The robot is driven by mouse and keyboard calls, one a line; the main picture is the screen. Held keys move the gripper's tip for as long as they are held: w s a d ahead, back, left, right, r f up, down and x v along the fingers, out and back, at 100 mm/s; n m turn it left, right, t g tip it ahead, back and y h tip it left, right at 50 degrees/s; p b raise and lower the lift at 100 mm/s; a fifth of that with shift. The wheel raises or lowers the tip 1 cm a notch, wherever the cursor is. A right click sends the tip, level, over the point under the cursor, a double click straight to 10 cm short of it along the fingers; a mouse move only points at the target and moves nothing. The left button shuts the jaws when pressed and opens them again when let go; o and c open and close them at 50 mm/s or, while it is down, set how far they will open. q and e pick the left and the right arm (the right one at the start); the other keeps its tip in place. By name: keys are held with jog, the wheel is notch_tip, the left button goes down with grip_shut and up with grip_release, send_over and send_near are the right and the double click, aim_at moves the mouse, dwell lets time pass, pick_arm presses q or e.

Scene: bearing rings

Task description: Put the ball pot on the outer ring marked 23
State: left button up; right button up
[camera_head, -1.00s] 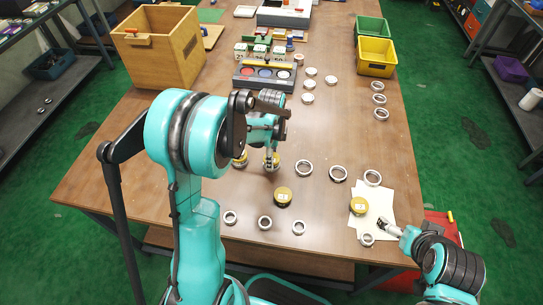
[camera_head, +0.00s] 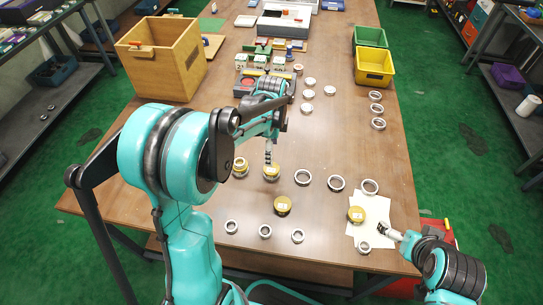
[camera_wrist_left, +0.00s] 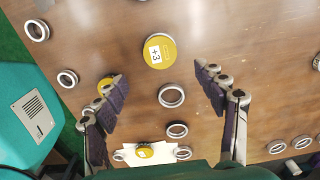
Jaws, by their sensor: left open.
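A yellow-lidded pot (camera_head: 271,172) stands on the table just under my left gripper (camera_head: 268,156). In the left wrist view its lid (camera_wrist_left: 158,50) reads "+3", and it lies beyond the open, empty fingers (camera_wrist_left: 163,98), apart from them. I cannot tell whether a ring is under it. Other yellow-lidded pots stand left of it (camera_head: 240,167), in front of it (camera_head: 283,206) and on the white paper (camera_head: 356,214). Larger rings (camera_head: 302,177), (camera_head: 336,183) and (camera_head: 370,187) form a row to its right; no number 23 is readable. My right gripper (camera_head: 388,232) is by the paper's right edge, its jaws unclear.
Small rings (camera_head: 265,231) lie along the front. More rings (camera_head: 376,110) lie at the right edge. A wooden box (camera_head: 160,55), a yellow bin (camera_head: 374,68) and a green bin (camera_head: 370,36) stand farther back. The table between the ring row and the yellow bin is mostly clear.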

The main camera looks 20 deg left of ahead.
pick_arm(q)
jog(key=s+d+r+n+t, duration=0.35)
jog(key=s+r+n, duration=0.3)
jog(key=r, duration=0.25)
jog(key=s+d+n+t, duration=0.3)
jog(key=s+n, duration=0.5)
jog(key=s, duration=0.1)
jog(key=shift+s+d+n+t+p, duration=0.25)
jog(key=shift+n+t+p, duration=0.05)
jog(key=shift+n+t, duration=0.05)
